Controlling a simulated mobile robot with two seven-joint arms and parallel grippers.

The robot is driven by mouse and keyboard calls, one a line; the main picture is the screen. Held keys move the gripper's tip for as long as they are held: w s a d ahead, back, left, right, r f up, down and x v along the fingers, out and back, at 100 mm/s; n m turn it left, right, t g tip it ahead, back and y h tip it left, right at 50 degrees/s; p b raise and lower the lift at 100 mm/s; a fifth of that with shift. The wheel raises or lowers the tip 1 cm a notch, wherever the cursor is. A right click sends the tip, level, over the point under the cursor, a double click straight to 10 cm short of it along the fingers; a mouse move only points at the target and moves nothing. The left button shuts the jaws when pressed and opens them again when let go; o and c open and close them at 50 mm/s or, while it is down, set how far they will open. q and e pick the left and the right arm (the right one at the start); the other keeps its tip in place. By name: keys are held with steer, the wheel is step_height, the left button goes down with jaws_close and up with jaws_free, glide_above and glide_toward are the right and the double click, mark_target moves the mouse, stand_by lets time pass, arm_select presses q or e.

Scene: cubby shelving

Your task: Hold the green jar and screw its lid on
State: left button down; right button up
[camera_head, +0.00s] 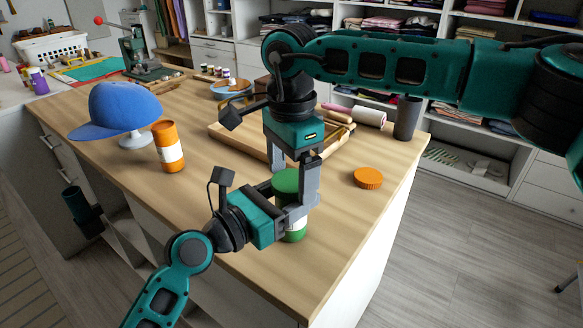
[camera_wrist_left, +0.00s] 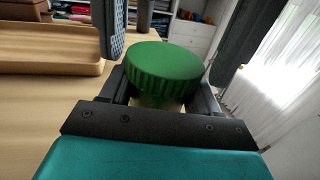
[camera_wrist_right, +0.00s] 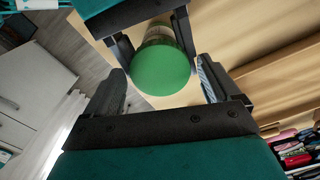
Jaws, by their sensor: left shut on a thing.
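The green jar (camera_head: 294,234) stands upright near the table's front edge, mostly hidden behind my left gripper (camera_head: 296,208). That gripper is shut around the jar's body. The green lid (camera_head: 285,181) sits level on top of the jar; its ribbed side shows in the left wrist view (camera_wrist_left: 162,72). I cannot tell how tightly it is seated. My right gripper (camera_head: 295,178) points down from above with its fingers on either side of the lid. In the right wrist view gaps show between the lid (camera_wrist_right: 160,68) and both fingers, so this gripper is open.
An orange lid (camera_head: 368,178) lies to the right, near the table's right edge. An orange jar (camera_head: 168,146) and a blue cap (camera_head: 117,108) on a stand are at the left. A wooden tray (camera_head: 226,138) lies behind the grippers. A dark cup (camera_head: 407,118) stands at the back right.

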steer(key=c, duration=1)
steer(key=m, duration=0.6)
steer(key=shift+c, duration=0.2)
steer(key=o, duration=1.2)
steer(key=shift+c, duration=0.2)
steer(key=shift+r, duration=0.15)
steer(key=shift+r, duration=2.15)
